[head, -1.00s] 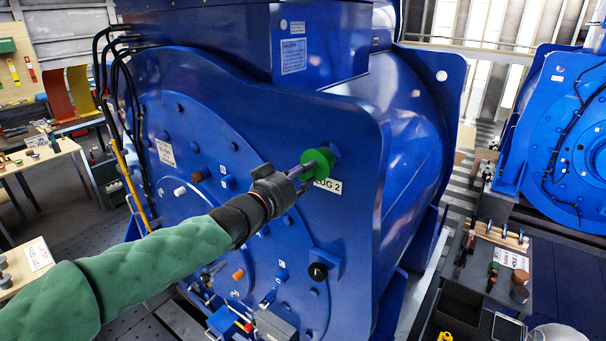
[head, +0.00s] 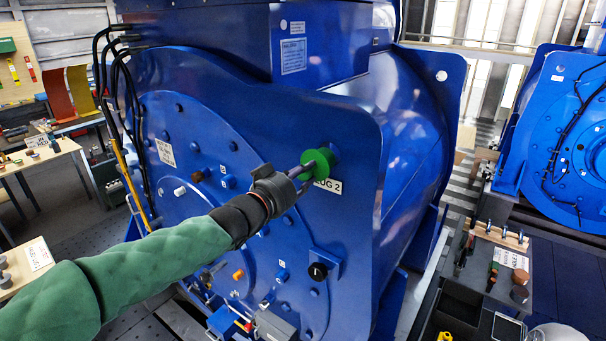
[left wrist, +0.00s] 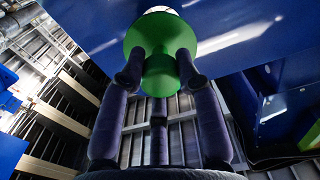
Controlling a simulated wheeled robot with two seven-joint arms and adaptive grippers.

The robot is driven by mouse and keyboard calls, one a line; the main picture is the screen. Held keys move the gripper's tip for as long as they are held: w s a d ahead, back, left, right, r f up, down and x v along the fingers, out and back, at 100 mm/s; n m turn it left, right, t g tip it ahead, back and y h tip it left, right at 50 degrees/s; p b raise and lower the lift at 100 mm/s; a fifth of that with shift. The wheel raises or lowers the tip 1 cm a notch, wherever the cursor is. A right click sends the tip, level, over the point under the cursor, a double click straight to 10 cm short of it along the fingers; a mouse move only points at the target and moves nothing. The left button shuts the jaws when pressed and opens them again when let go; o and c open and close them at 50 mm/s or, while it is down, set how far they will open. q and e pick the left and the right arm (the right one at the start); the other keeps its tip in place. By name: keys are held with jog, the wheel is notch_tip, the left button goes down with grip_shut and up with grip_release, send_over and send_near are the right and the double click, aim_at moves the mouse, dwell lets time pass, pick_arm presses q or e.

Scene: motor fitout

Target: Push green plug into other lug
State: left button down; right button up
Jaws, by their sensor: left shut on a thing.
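The green plug (head: 318,163) is at the blue motor's corner plate (head: 352,140), just above a white label (head: 328,186) reading "UG 2", its first part hidden. My left gripper (head: 304,170) is shut on the plug's narrower near end. In the left wrist view the green plug (left wrist: 158,45) sits between my left fingertips (left wrist: 160,66), its wide flange facing the blue plate (left wrist: 250,35). A bright white patch shows just behind the flange's top edge. How deep the plug sits in the lug is hidden by the flange. My right gripper is not in view.
A black knob on a blue bracket (head: 318,271) sticks out below the plug. Black cables (head: 108,70) hang at the motor's left. A dark bench (head: 480,290) with tools stands at right, and a second blue motor (head: 565,140) behind it. Tables stand at left.

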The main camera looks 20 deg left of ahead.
pick_arm(q)
jog(key=shift+x, duration=2.95)
jog(key=c, duration=0.8)
grip_release()
jog(key=shift+w, duration=0.1)
jog(key=v, duration=1.2)
